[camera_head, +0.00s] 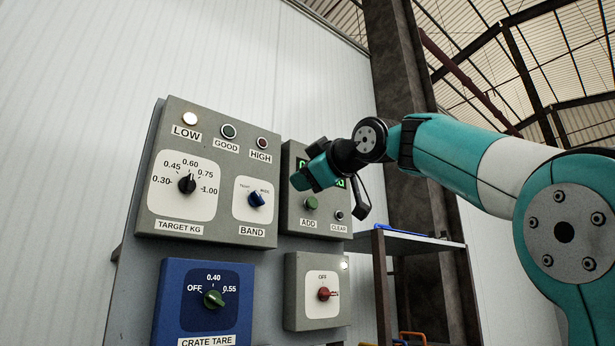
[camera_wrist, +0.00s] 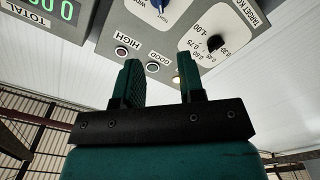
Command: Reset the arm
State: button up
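My arm comes in from the right in the head view, and its gripper (camera_head: 308,178) is in front of the grey display panel (camera_head: 296,215), hiding part of the green readout. In the wrist view, my gripper (camera_wrist: 159,60) shows two dark green fingers standing apart with nothing between them. Beyond the fingers are the lamps marked HIGH and GOOD and the target dial (camera_wrist: 215,43), seen upside down. I cannot tell whether the fingers touch the panel.
The grey target panel (camera_head: 160,227) has a lit LOW lamp (camera_head: 190,118). Below are a blue CRATE TARE box (camera_head: 172,290) and a red-knob switch box (camera_head: 300,315) with a lit lamp. A shelf (camera_head: 405,240) and a dark column (camera_head: 398,70) stand to the right.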

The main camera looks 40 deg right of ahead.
jog(key=shift+f, duration=0.1)
jog(key=a+f+m+g+y, duration=0.15)
jog(key=a+f+g, duration=0.4)
jog(key=f, duration=0.85)
jog(key=a+f+g+y, duration=0.3)
jog(key=a+f, duration=0.5)
jog(key=f, duration=0.5)
jog(key=s+a+f+g, duration=0.4)
jog(key=s+f, duration=0.6)
jog(key=f, duration=0.2)
jog(key=s+a+f+g, duration=0.4)
jog(key=s+f+g, duration=0.1)
jog(key=s+f, duration=0.6)
jog(key=shift+s+f+m, duration=0.15)
jog(key=shift+f+m, duration=0.2)
jog(key=shift+f, duration=0.45)
jog(key=shift+a+g, duration=0.1)
jog(key=shift+g, duration=0.15)
